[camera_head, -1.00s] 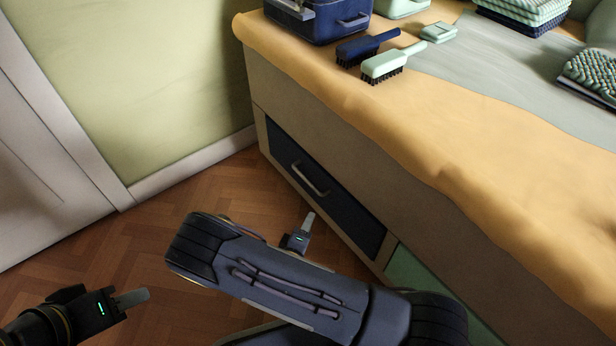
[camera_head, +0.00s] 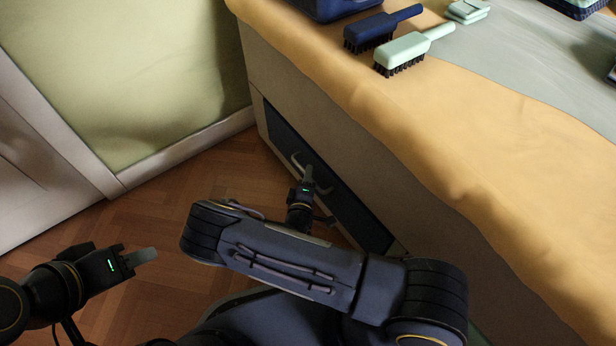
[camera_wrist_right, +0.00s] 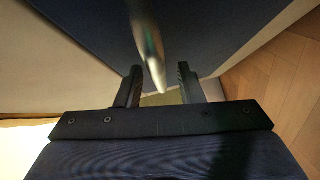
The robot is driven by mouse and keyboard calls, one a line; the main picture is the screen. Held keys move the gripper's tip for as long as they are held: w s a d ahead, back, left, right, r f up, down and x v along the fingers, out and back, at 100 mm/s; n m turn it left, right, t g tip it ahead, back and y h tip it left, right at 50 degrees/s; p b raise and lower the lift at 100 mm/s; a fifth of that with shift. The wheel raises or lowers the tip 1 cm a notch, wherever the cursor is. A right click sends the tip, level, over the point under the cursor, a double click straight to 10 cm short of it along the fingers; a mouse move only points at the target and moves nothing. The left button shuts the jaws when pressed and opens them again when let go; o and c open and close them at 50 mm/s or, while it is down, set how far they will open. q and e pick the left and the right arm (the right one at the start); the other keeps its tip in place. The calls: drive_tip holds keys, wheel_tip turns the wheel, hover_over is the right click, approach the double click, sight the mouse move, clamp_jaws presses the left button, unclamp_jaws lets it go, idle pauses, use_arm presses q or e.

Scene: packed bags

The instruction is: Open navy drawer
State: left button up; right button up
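The navy drawer (camera_head: 349,207) is in the lower front of the cabinet at the bed's side. Its front looks flush with the frame, and it also fills the top of the right wrist view (camera_wrist_right: 220,25). Its pale metal handle (camera_head: 297,160) is partly hidden by my right gripper (camera_head: 309,174). In the right wrist view, the two fingers of that gripper (camera_wrist_right: 159,86) are apart, and the handle (camera_wrist_right: 148,45) shows between them; contact cannot be told. My left gripper (camera_head: 144,256) is over the floor at left, away from the drawer; its finger gap is not visible.
A navy brush (camera_head: 370,33) and a mint brush (camera_head: 403,54) lie on the bed top (camera_head: 450,110) above the drawer. A green wall (camera_head: 150,70) stands at left. The wood floor (camera_head: 180,190) before the drawer is clear apart from my arms.

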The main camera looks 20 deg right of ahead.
drive_tip(key=shift+w+d, duration=0.25)
drive_tip(key=shift+w, duration=0.25)
drive_tip(key=shift+c, duration=0.2)
clamp_jaws()
